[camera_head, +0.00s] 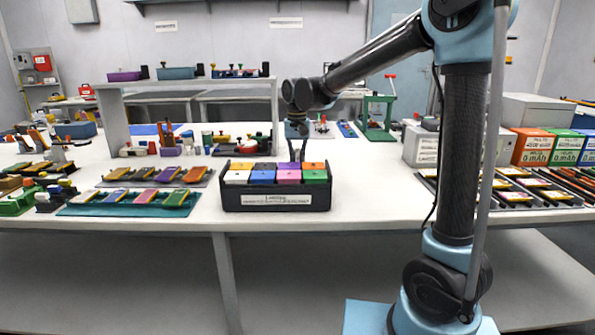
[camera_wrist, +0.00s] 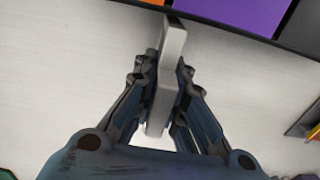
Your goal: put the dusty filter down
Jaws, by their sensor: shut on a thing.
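My gripper (camera_wrist: 161,72) is shut on a narrow light-grey slab in the wrist view, which I take to be the dusty filter (camera_wrist: 172,40). The slab is seen nearly edge-on and sticks out past both sides of the fingertips. White table surface shows behind it. In the head view my gripper (camera_head: 297,148) points down just behind the black crate (camera_head: 275,199). The held filter cannot be made out clearly there. Whether it touches the table or the crate cannot be told.
The labelled black crate holds several coloured blocks. A teal tray (camera_head: 75,210) of pouch cells lies to its left. Grey boxes (camera_head: 423,146) and dark trays (camera_head: 505,197) of cells stand at right. White tabletop (camera_head: 375,200) right of the crate is clear.

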